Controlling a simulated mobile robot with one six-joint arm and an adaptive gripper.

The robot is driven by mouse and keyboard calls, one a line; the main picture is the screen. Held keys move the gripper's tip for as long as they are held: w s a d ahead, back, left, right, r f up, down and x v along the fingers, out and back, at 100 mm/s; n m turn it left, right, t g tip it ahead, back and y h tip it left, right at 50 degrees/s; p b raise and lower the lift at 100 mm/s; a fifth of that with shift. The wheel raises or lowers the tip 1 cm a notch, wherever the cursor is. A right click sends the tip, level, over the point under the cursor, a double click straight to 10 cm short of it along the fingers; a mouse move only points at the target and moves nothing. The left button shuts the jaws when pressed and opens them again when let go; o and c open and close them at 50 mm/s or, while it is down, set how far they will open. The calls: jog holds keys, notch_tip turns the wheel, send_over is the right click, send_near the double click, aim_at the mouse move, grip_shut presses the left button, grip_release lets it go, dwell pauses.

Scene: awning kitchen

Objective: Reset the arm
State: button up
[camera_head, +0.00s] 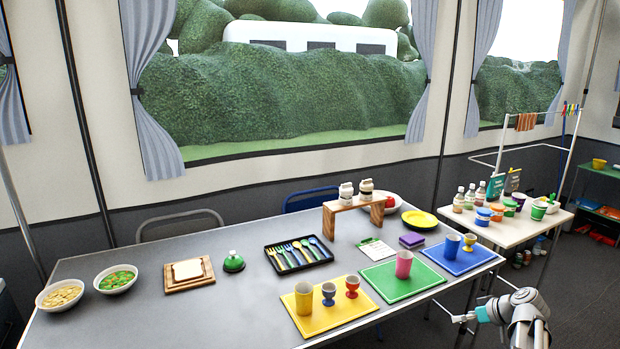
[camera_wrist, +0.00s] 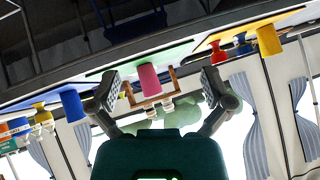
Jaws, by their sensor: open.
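My arm is at the lower right of the head view, with my gripper (camera_head: 462,318) off the front right edge of the long grey table (camera_head: 120,318). In the wrist view my gripper (camera_wrist: 162,86) is open, its two dark padded fingers wide apart with nothing held between them. That view is upside down. A pink cup (camera_wrist: 149,77) shows beyond the gap between the fingers, apart from them. In the head view the pink cup (camera_head: 404,264) stands on a green mat (camera_head: 380,282).
A yellow mat (camera_head: 328,321) and a blue mat (camera_head: 468,262) carry cups and egg cups. A cutlery tray (camera_head: 273,262), wooden riser (camera_head: 330,220), toast board (camera_head: 175,287) and two bowls (camera_head: 60,293) stand on the table. A side table (camera_head: 500,236) with jars is right. Floor shows around my arm.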

jog(key=s+a+f+m+g+h, duration=0.1)
jog(key=s+a+f+g+h, duration=0.15)
jog(key=a, duration=0.75)
jog(key=s+a+f+m+g+h, duration=0.15)
jog(key=s+a, duration=0.25)
jog(key=a, duration=0.5)
jog(key=s+a+f+m+g+h, duration=0.1)
jog(key=s+a+g+h, duration=0.2)
jog(key=a, duration=0.7)
notch_tip(320, 180, up, 18)
jog(key=p, duration=1.8)
jog(key=shift+s+f+y+p, duration=0.15)
jog(key=shift+s+y+p, duration=0.2)
jog(key=shift+s+y, duration=0.05)
